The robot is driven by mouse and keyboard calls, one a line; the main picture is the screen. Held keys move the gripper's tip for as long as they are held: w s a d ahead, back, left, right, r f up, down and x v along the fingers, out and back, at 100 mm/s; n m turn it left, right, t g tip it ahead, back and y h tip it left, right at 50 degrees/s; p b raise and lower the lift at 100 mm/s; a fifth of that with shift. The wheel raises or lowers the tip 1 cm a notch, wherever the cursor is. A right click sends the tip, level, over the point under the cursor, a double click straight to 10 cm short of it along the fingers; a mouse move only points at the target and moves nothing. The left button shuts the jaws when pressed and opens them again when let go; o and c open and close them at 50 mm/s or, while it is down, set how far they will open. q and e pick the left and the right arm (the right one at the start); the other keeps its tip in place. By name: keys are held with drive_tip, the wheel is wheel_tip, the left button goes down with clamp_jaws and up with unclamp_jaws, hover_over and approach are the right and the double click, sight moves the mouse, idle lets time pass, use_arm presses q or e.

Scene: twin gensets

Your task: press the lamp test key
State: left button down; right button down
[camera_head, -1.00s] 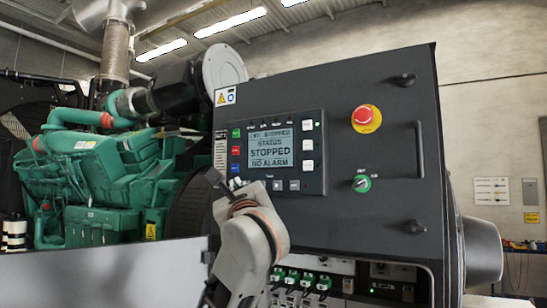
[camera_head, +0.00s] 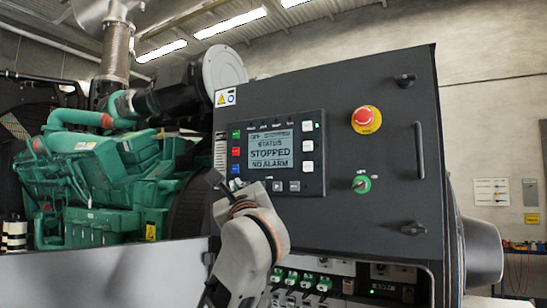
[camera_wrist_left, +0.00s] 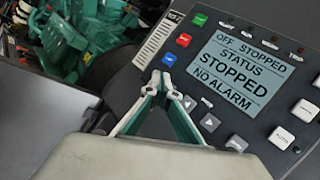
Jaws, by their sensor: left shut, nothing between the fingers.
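The control panel (camera_head: 268,155) with its screen (camera_head: 269,150) reading "STOPPED" and "NO ALARM" is on the dark cabinet. Green, red and blue (camera_wrist_left: 169,59) keys line its left side. White keys line its right side (camera_wrist_left: 281,137), and grey keys (camera_wrist_left: 210,122) run below the screen. I cannot read which key is the lamp test key. My left gripper (camera_wrist_left: 160,82) is shut and empty, its tips just below the blue key in the left wrist view; I cannot tell whether they touch the panel. In the head view my wrist partly hides the panel's lower left corner. My right gripper is not in view.
A cabinet handle (camera_head: 419,150) sticks out further right. Below are several green connectors (camera_head: 292,277). A green engine (camera_head: 100,180) stands to the left.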

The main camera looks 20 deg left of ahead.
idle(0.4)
use_arm(q)
drive_tip(key=shift+w, duration=0.45)
drive_tip(key=shift+w, duration=0.45)
idle(0.6)
drive_tip(key=shift+s, duration=0.9)
drive_tip(key=s+p, duration=0.1)
drive_tip(key=s, duration=0.5)
drive_tip(key=shift+a+p, duration=0.25)
drive_tip(key=shift+p, duration=0.05)
idle(0.6)
